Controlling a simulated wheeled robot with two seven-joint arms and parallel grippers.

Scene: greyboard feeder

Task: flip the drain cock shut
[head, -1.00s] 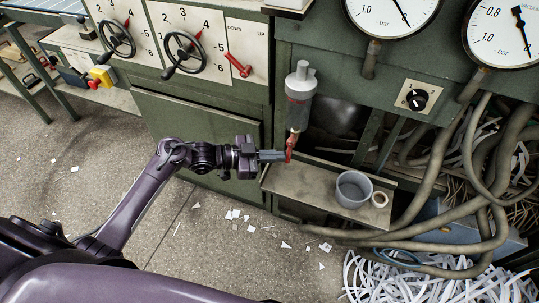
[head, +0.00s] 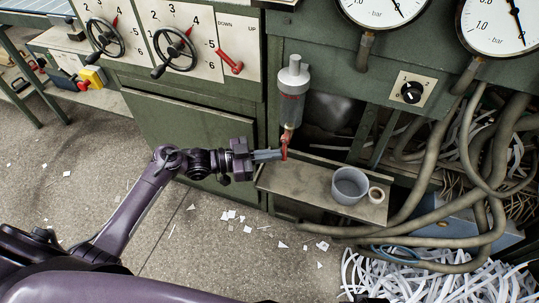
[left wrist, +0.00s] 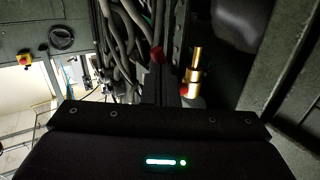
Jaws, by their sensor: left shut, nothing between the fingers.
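The drain cock (head: 287,136) sits under a grey-capped filter bowl (head: 292,95). Its red lever hangs down, roughly in line with the bowl. My left gripper (head: 279,154) is shut and empty, its fingertips at the lever's left side near the lower end. I cannot tell whether they touch it. In the left wrist view, a brass fitting (left wrist: 195,65) shows right of the dark fingers, with red parts near them. The gripper body hides the lower part of that view. My right gripper is not in view.
A ledge (head: 320,190) below the cock carries a grey cup (head: 350,185) and a small ring (head: 376,195). Thick hoses (head: 440,150) crowd the right side. A red DOWN/UP lever (head: 229,61) is on the panel above left. Open floor lies below left.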

